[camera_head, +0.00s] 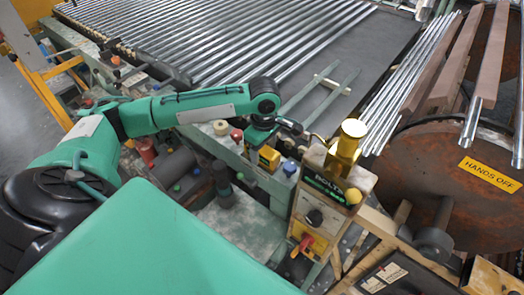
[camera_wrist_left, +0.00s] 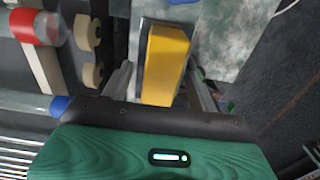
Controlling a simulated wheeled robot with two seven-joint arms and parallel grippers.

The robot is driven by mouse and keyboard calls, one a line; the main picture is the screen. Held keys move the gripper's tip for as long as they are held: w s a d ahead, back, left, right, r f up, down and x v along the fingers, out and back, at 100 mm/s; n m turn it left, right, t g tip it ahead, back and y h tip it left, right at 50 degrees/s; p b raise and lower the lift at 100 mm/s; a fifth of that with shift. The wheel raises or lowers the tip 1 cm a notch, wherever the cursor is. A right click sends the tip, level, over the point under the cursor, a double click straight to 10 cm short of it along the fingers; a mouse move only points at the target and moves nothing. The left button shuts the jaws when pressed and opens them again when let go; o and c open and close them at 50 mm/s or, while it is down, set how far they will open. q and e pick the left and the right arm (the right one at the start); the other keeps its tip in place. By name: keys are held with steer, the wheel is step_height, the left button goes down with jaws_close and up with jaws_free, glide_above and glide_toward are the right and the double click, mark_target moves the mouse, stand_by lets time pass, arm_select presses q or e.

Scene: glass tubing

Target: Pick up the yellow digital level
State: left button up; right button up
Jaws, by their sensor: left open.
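The yellow digital level (camera_head: 268,157) is a small yellow block with dark edges on the green bench ledge in the head view. In the left wrist view the level (camera_wrist_left: 165,62) stands lengthwise between the two fingers of my left gripper (camera_wrist_left: 160,75). In the head view my left gripper (camera_head: 264,143) is right above the level and partly hides it. The fingers are open, one on each side, with a gap to the level visible on the left side. Contact on the right side is hard to tell. My right gripper is not in view.
A wooden box with a brass-coloured fitting (camera_head: 348,146) stands close to the right. A blue-capped jar (camera_head: 290,168) and a red-topped item (camera_head: 237,136) are near the level. Glass tubes (camera_head: 230,40) lie in rows behind. A brown drum (camera_head: 440,190) is at the right.

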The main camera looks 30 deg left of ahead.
arm_select(q)
steer(key=shift+f, duration=0.35)
steer(key=c, duration=1.2)
steer(key=shift+r, duration=0.1)
jaws_close()
steer(key=shift+r, duration=0.1)
